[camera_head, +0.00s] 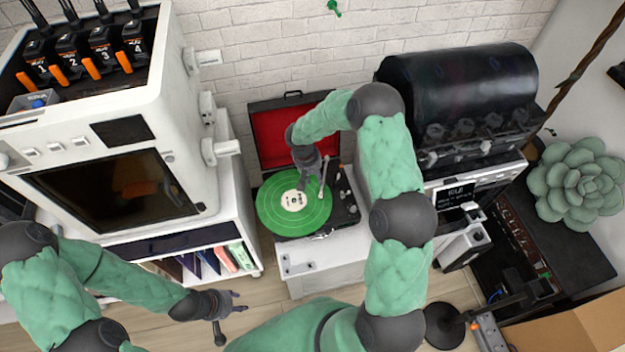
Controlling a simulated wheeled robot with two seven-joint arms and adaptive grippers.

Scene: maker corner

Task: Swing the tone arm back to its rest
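A record player (343,212) stands with its red-lined lid open against the brick wall. A green record (272,212) with a pale label lies on its platter. The slim silver tone arm (324,172) shows at the record's right side, its lower end over the record. My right gripper (309,186) reaches down from above, over the record's upper right part and just left of the tone arm. Whether it touches the tone arm or is open cannot be told, as its fingers are small and dark. My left gripper (236,314) is open and empty, low in front of the white shelf.
The record player rests on a white cabinet (310,262). A large white printer (180,150) stands left on a shelf unit with books (238,256). A black rounded machine (460,90) stands right of the player. A succulent (578,182) and a cardboard box (580,330) are far right.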

